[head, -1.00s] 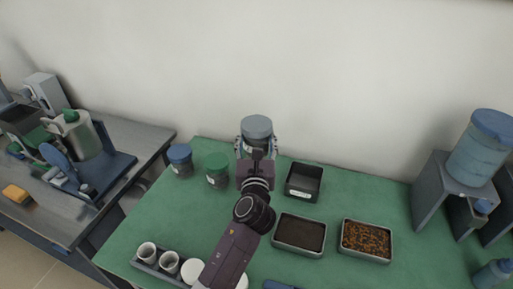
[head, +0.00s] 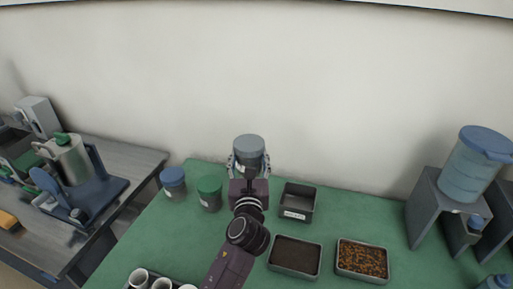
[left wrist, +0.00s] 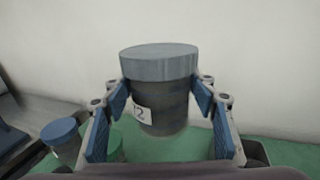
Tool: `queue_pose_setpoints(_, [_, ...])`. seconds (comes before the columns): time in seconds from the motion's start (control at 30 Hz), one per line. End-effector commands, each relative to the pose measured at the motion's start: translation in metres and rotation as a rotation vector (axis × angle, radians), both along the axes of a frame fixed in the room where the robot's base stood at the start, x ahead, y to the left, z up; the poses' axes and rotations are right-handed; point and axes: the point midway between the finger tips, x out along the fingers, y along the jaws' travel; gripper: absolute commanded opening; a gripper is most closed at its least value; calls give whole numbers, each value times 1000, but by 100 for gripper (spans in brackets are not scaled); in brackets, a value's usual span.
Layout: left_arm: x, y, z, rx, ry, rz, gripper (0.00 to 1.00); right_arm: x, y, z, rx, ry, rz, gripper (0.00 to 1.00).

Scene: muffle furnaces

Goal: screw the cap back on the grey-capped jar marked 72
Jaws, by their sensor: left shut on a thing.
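The grey-capped jar (head: 249,145) is at the back of the green table, near the wall. In the left wrist view the jar (left wrist: 160,105) is dark and upright, with a white label whose readable part ends in 2. Its wide grey cap (left wrist: 160,62) sits on top; how tightly it is screwed cannot be seen. My left gripper (head: 248,168) is shut on the jar. In the left wrist view its blue pads (left wrist: 160,98) are on both sides, around the cap's lower edge and upper body. Whether the jar's base touches the table is unclear. My right gripper is not in view.
A blue-capped jar (head: 173,180) and a green-capped jar (head: 209,193) stand to the left. A labelled dark tray (head: 296,214) is on the right, with two filled trays (head: 295,273) (head: 362,278) nearer. White cups (head: 138,278) stand at the front left.

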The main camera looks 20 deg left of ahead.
Motion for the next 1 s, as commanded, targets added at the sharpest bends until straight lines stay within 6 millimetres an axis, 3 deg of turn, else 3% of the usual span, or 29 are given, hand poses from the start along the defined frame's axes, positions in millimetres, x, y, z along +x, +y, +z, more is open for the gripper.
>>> queue_pose_setpoints(0.17, [-4,2,-1,2,-1,-2,3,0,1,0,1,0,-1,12])
queue_pose_setpoints(0.27, [-16,7,-6,8,-2,-9,3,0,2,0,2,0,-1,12])
queue_pose_setpoints(0.53, [-90,19,-19,28,-8,-79,3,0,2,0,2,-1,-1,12])
queue_pose_setpoints(0.8, [-168,10,-11,24,-8,-199,3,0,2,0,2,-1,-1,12])
queue_pose_setpoints(1.0, [-202,0,-2,6,-3,-266,3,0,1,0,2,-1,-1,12])
